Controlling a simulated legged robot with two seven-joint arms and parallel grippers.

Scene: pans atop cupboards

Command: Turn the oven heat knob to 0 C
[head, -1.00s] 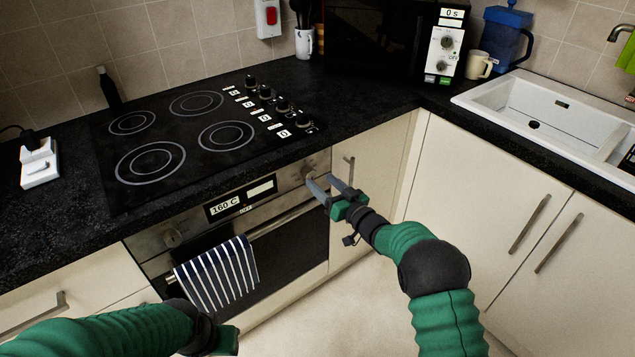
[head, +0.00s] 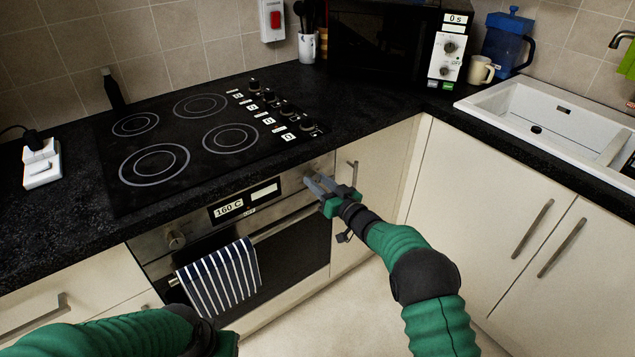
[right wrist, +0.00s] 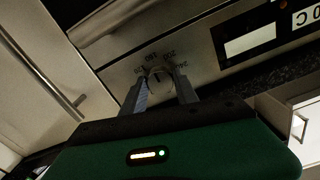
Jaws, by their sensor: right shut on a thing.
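The oven's right heat knob (right wrist: 158,76) is a round metal knob with printed markings around it, at the right end of the oven's front panel (head: 290,184). My right gripper (head: 314,180) is at this knob. In the right wrist view its two fingers (right wrist: 161,84) stand on either side of the knob and are shut on it. In the head view the fingers mostly hide the knob. The oven display (head: 228,208) reads 160 C. My left gripper (head: 226,345) is at the bottom edge, largely cut off, and its fingers cannot be made out.
A second knob (head: 175,240) is at the panel's left end. A striped towel (head: 220,283) hangs on the oven door handle (head: 285,226). The black worktop (head: 60,215) overhangs above the panel. A cupboard handle (head: 352,172) stands just right of my right gripper.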

